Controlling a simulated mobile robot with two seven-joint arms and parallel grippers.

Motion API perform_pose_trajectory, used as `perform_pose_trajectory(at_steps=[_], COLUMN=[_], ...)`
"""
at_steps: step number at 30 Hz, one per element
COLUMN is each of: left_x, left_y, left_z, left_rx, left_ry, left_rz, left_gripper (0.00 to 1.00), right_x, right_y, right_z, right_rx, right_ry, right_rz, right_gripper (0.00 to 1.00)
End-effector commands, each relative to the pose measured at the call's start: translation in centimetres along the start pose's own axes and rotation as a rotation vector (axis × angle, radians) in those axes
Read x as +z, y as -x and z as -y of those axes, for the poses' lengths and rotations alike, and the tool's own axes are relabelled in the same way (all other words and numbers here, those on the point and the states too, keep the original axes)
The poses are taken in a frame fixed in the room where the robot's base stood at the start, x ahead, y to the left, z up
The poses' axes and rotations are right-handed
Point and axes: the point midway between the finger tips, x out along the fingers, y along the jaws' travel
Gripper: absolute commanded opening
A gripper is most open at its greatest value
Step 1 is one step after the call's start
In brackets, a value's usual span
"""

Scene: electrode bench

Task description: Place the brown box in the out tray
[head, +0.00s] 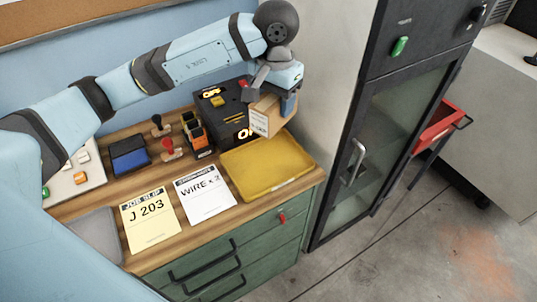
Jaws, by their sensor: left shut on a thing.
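My left gripper (281,95) is shut on a small brown box (262,119) with a white label on its front. It holds the box at the back right of the wooden bench, by the back edge of a yellow tray (268,167). The box covers part of a black box with "O" lettering behind it. The yellow tray is shallow and looks empty. I cannot tell how high the brown box is above the bench. My right gripper is not in view.
A black box (211,104) stands behind the yellow tray. An orange and black holder (197,134), stamps and a blue pad (129,156) stand left of it. Two paper slips (150,217) lie in front. A dark glass-door cabinet (374,134) stands on the right.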

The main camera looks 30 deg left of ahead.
Motion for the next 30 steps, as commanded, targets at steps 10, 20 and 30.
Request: perform_pose_trajectory(at_steps=[10, 20, 30], left_x=[0.2, 0.1, 0.1], left_y=[-4.3, -12.6, -16.0], left_z=[0.1, 0.0, 0.1], left_rx=[-0.002, -0.001, -0.001], left_ry=[-0.013, -0.012, -0.013], left_rz=[0.006, 0.004, 0.000], left_gripper=[0.21, 0.21, 0.21], right_x=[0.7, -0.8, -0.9], right_y=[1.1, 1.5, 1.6], right_z=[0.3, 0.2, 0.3], right_rx=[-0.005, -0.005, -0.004], right_ry=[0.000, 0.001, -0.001], right_rz=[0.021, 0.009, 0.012], right_gripper=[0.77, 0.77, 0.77])
